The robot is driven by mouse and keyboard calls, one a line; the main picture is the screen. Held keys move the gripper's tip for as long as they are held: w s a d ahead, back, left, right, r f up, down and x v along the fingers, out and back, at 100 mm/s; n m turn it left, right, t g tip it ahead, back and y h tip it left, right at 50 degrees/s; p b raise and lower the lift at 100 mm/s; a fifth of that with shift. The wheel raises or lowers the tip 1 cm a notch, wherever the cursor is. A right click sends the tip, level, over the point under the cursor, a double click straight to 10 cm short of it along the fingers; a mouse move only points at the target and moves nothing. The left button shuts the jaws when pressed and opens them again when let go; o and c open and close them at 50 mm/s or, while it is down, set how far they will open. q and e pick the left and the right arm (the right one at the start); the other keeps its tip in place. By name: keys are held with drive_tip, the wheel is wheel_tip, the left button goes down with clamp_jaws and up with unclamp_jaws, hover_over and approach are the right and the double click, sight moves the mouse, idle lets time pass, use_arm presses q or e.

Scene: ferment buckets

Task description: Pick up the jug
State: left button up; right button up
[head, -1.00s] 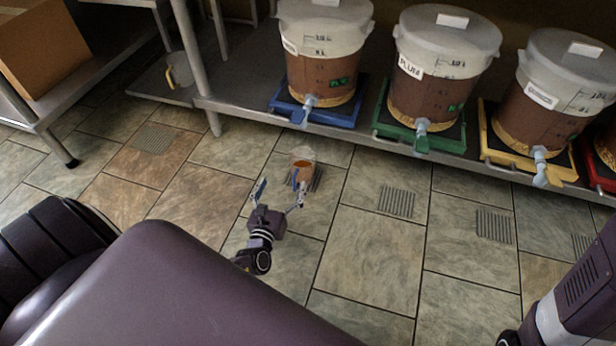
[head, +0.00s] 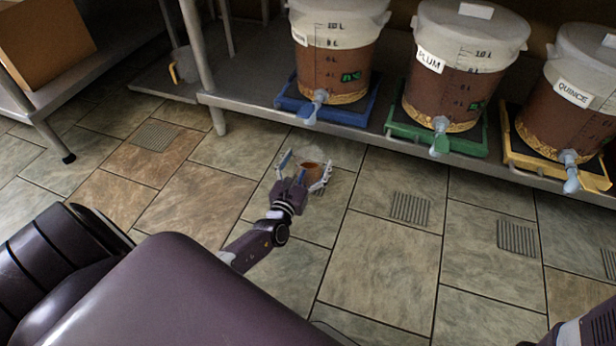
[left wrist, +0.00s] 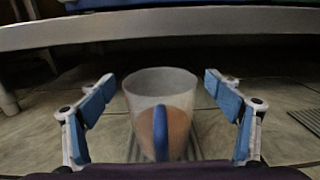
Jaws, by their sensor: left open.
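The jug (head: 311,169) is clear, with brown-orange liquid in it. It stands upright on the floor, over a drain grate, in front of the shelf. In the left wrist view the jug (left wrist: 160,92) is in the middle, with its blue handle (left wrist: 160,132) facing my wrist. My left gripper (head: 305,167) is open at the jug. Its two blue-padded fingers stand one on each side of the jug in the left wrist view (left wrist: 158,88), with a gap on both sides. My right gripper is not in view; only part of my right arm shows at the bottom right.
Buckets stand on blue (head: 340,114), green (head: 440,138) and yellow (head: 540,158) trays on the low metal shelf (head: 240,101), their taps overhanging its edge. Another jug with a yellow handle (head: 174,73) is at the left. The tiled floor in front is open.

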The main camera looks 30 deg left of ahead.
use_arm(q)
drive_tip(key=c, duration=1.9)
drive_tip(key=shift+c, duration=0.2)
drive_tip(key=shift+r, duration=0.1)
